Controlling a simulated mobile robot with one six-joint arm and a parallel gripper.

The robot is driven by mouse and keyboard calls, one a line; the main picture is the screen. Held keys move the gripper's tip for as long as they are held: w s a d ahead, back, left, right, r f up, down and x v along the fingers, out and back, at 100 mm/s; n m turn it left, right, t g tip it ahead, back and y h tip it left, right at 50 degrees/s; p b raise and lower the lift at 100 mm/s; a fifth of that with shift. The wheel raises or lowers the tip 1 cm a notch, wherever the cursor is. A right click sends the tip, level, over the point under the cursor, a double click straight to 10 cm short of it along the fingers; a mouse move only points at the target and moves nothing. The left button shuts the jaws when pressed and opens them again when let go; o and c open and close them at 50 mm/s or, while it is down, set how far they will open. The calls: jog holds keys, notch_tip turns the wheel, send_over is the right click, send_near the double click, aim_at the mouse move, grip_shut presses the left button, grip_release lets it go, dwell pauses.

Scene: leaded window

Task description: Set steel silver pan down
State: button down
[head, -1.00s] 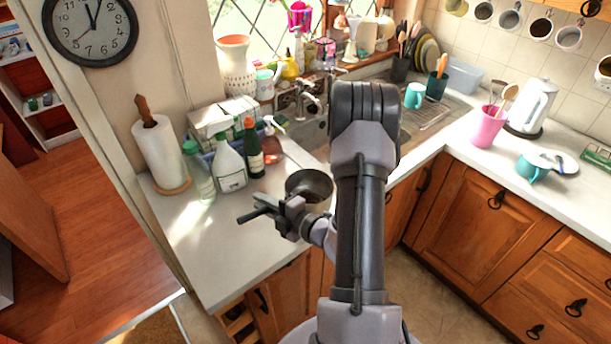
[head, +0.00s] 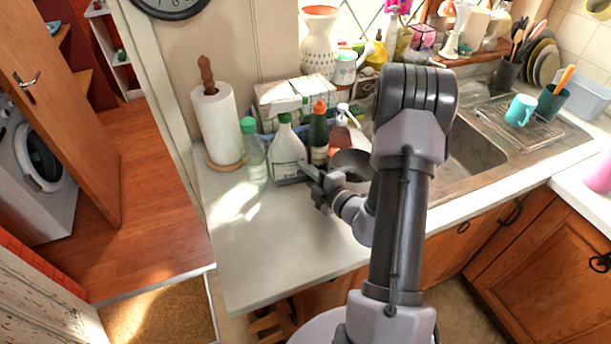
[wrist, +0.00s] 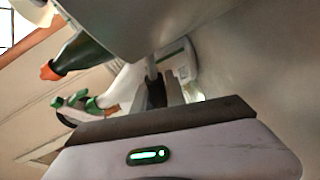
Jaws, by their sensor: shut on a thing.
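The steel silver pan (head: 352,161) is in the head view, beside the left edge of the sink and partly hidden behind my arm. My gripper (head: 311,176) is shut on it at its left side, over the worktop (head: 275,245). The fingers hide most of the gripped part. In the wrist view, the pan's smooth grey side (wrist: 165,18) fills the top. I cannot tell whether the pan touches the worktop.
A white spray bottle (head: 288,150), a dark green bottle (head: 319,140) and a clear bottle (head: 254,158) stand close behind and left of my gripper. A paper towel roll (head: 218,125) stands further left. The front left worktop is clear.

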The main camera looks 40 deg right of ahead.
jog(key=shift+w+a, duration=0.1)
jog(key=shift+a, duration=0.05)
jog(key=c, duration=1.4)
grip_release()
jog(key=shift+o, duration=0.2)
